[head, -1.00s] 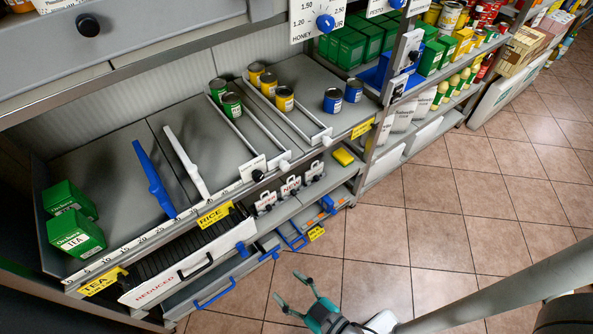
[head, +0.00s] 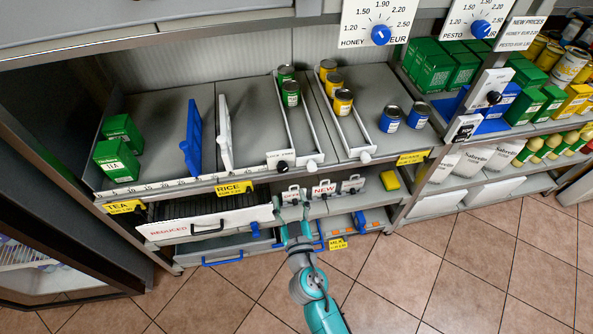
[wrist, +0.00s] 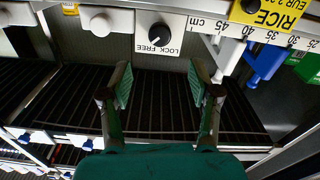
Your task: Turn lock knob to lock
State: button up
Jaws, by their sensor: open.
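The lock knob (wrist: 159,33) is a round black knob on a white plate (wrist: 178,21) marked LOCK and FREE in the wrist view. Its pale mark seems to point toward the FREE side. In the head view the knob (head: 281,165) sits on the shelf's front edge, right of the scale strip. My gripper (wrist: 160,82) is open and empty, with its two teal fingers spread apart below the knob in the picture and not touching it. In the head view my gripper (head: 293,222) is in front of the lower shelf, below the knob.
A blue divider (head: 191,139) and a white divider (head: 225,133) stand on the shelf left of the knob. A white pusher end (head: 312,161) is close on its right.

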aim_at(283, 170)
jog(key=x, duration=1)
jog(key=shift+w, duration=0.2)
jog(key=c, duration=1.2)
